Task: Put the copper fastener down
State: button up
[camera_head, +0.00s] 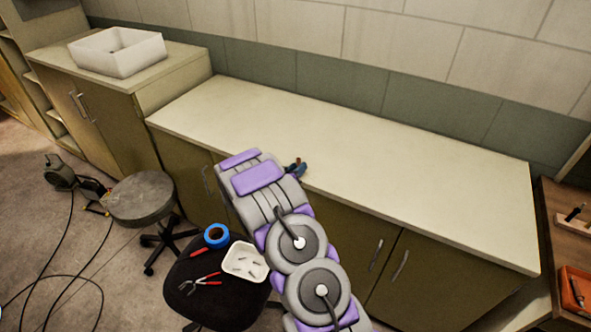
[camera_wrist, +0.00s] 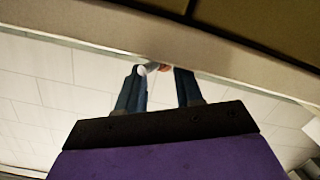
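The copper fastener (camera_wrist: 165,68) shows in the wrist view as a small copper-coloured piece with a pale part at its left, between the tips of the two dark blue fingers. My gripper (camera_wrist: 160,75) appears shut on it, with the fingers spaced apart by its width. In the head view my gripper (camera_head: 296,168) is at the front edge of the long pale countertop (camera_head: 400,150), with a bit of copper (camera_head: 299,160) at its tips. Much of the fastener is hidden by the fingers. I cannot tell whether it touches the countertop.
The countertop is bare. A white bin (camera_head: 118,52) stands on the cabinet at the left. A round stool (camera_head: 140,198) stands before the cabinets. A black seat (camera_head: 205,308) holds blue tape (camera_head: 217,235), red-handled pliers (camera_head: 203,284) and a white tray (camera_head: 233,272). Cables lie on the floor.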

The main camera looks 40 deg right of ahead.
jog(key=shift+f, duration=0.1)
jog(key=shift+w+r, duration=0.25)
jog(key=shift+r, duration=0.2)
jog(key=p+v, duration=0.1)
jog(key=v, duration=1)
jog(key=shift+s+a+r+p, duration=0.2)
jog(key=shift+s+a+p, duration=0.1)
jog(key=shift+p, duration=0.1)
